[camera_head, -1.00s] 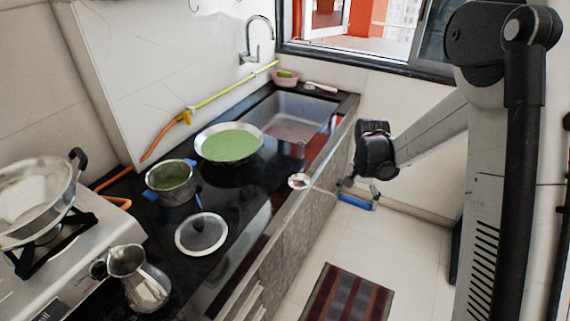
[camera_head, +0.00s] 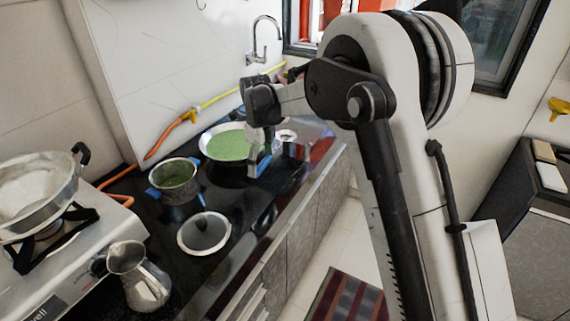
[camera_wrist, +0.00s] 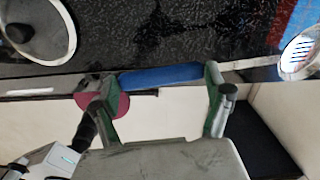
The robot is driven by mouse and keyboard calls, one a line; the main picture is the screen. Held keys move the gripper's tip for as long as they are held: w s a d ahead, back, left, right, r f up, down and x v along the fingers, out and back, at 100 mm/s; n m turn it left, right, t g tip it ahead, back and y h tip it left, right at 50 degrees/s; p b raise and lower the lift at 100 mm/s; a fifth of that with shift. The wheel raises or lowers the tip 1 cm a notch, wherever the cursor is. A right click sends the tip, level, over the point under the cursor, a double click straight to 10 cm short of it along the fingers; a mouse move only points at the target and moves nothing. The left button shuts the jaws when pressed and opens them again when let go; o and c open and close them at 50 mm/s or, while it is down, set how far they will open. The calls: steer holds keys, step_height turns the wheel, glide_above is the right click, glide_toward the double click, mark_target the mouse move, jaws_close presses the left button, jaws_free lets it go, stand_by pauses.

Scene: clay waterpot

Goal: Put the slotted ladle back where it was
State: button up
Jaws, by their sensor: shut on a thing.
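The slotted ladle (camera_head: 286,136) has a pale round head, which sits just right of my gripper in the head view, in front of the sink area. My gripper (camera_head: 262,158) is shut on the ladle and holds it near the right of the pan of green food. In the wrist view, the slotted ladle head (camera_wrist: 299,52) is at the right edge, and a blue bar lies between the fingers of my gripper (camera_wrist: 156,82). The bar looks like the ladle's grip, but the exact contact is hidden.
A wide pan of green food (camera_head: 228,142), a smaller pot (camera_head: 174,175), a lid (camera_head: 204,234) and a steel jug (camera_head: 140,278) stand on the dark counter. The counter between lid and front edge is clear.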

steer(key=a+m, duration=0.1)
steer(key=a, duration=0.1)
glide_above(274, 173)
step_height(274, 173, down, 6)
steer(key=shift+s+f, duration=0.15)
steer(key=shift+f, duration=2.15)
steer(key=o, duration=1.2)
steer(key=shift+c, duration=0.2)
